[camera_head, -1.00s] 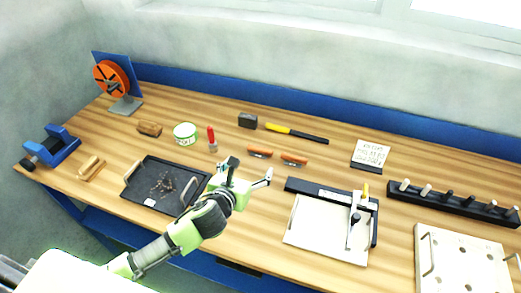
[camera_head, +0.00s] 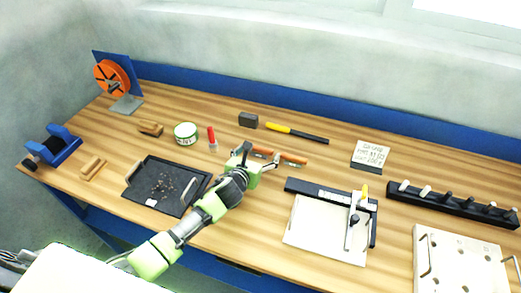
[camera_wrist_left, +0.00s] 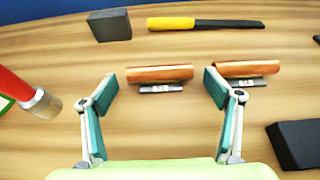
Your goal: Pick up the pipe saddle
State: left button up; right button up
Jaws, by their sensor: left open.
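Two copper-orange pieces shaped like half pipes, each with a small grey tag at its near side, lie side by side on the bench. They look like pipe saddles; I cannot tell which one the task names. The left one (camera_wrist_left: 160,73) and the right one (camera_wrist_left: 248,69) show in the left wrist view; the right one also shows in the head view (camera_head: 294,160). My left gripper (camera_wrist_left: 160,88) is open and empty, its fingers spread just in front of the left piece. The right finger is near the gap between the pieces. In the head view the gripper (camera_head: 261,156) partly hides the left piece.
A dark block (camera_head: 248,120) and a yellow-handled tool (camera_head: 296,133) lie behind. A black tray (camera_head: 144,205) is at left front; a clamp board (camera_head: 310,232) is at right front.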

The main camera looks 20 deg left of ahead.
jog(key=shift+w, duration=0.1)
pick_arm(q)
jog(key=shift+c, duration=1.4)
jog(key=c, duration=1)
jog(key=shift+c, duration=0.2)
pick_arm(e)
jog(key=shift+w+a, duration=0.2)
jog(key=shift+w, duration=0.2)
pick_arm(q)
jog(key=shift+r, duration=0.15)
